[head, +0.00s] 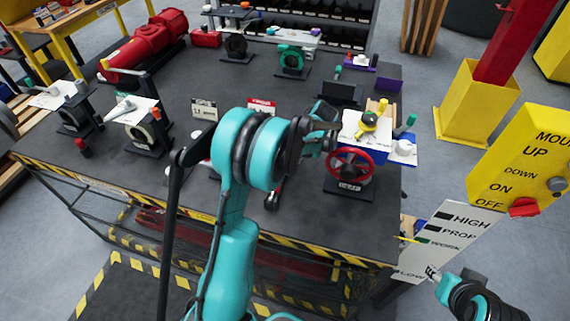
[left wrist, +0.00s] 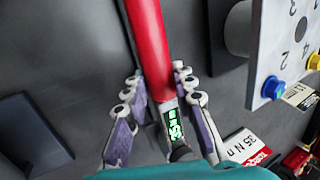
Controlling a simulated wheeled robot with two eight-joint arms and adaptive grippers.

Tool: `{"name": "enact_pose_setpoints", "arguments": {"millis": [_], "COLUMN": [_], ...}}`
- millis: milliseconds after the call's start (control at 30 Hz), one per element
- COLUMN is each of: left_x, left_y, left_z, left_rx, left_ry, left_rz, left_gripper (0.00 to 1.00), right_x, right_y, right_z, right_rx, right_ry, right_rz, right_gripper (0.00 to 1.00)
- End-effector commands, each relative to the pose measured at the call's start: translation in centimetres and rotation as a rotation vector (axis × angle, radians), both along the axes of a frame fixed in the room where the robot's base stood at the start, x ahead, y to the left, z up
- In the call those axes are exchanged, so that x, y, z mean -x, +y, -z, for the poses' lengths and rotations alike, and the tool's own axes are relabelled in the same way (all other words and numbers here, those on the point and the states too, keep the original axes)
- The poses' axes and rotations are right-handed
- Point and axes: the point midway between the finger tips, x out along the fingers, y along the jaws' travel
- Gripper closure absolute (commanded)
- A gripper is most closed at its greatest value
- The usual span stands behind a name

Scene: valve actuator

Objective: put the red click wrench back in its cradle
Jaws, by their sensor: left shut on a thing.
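The red click wrench (left wrist: 150,45) runs down the left wrist view, with a red shaft and a lit green display (left wrist: 174,124) near its lower end. My left gripper (left wrist: 155,95) has its fingers on both sides of the wrench and is shut on it. In the head view my left gripper (head: 322,132) is above the table, left of the red handwheel, and my own arm hides much of what lies beneath. A small red and black piece (head: 273,196) shows below it; I cannot tell whether it is part of the wrench. I cannot make out the cradle. My right gripper (head: 434,273) is low at the right, its opening unclear.
A red handwheel valve (head: 349,165) and a white-topped block stand at the table's right end. Cards (head: 261,107) and several valve stands are farther back. A yellow lever panel (head: 525,165) stands right of the table. A white plate with numbers (left wrist: 290,50) is close to the wrench.

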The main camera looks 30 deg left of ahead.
Motion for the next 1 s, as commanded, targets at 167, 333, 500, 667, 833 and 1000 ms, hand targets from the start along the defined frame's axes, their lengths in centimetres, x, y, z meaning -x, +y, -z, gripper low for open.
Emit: {"name": "enact_pose_setpoints", "arguments": {"millis": [167, 333, 500, 667, 833, 1000], "left_x": [0.0, 0.0, 0.0, -0.2, -0.8, -1.5], "left_y": [0.0, 0.0, 0.0, -0.5, -1.9, -3.3], "left_z": [0.3, 0.3, 0.3, -0.8, -3.9, -7.3], "left_rx": [-0.001, 0.0, 0.0, 0.0, 0.0, 0.0], "left_ry": [0.0, 0.0, 0.0, 0.0, 0.001, 0.0], "left_rz": [0.0, 0.0, 0.0, 0.001, 0.002, 0.002], "left_gripper": [0.64, 0.5, 0.5, 0.5, 0.5, 0.5], "right_x": [0.0, 0.0, 0.0, 0.0, 0.0, 0.0], "right_y": [0.0, 0.0, 0.0, 0.0, 0.0, 0.0], "right_z": [0.2, 0.2, 0.2, 0.2, 0.2, 0.2], "right_rx": [0.0, 0.0, 0.0, 0.0, 0.0, 0.0], "right_ry": [0.0, 0.0, 0.0, 0.0, 0.0, 0.0], "right_rz": [0.0, 0.0, 0.0, 0.0, 0.0, 0.0], "right_gripper": [0.6, 0.6, 0.6, 0.6, 0.6, 0.6]}}
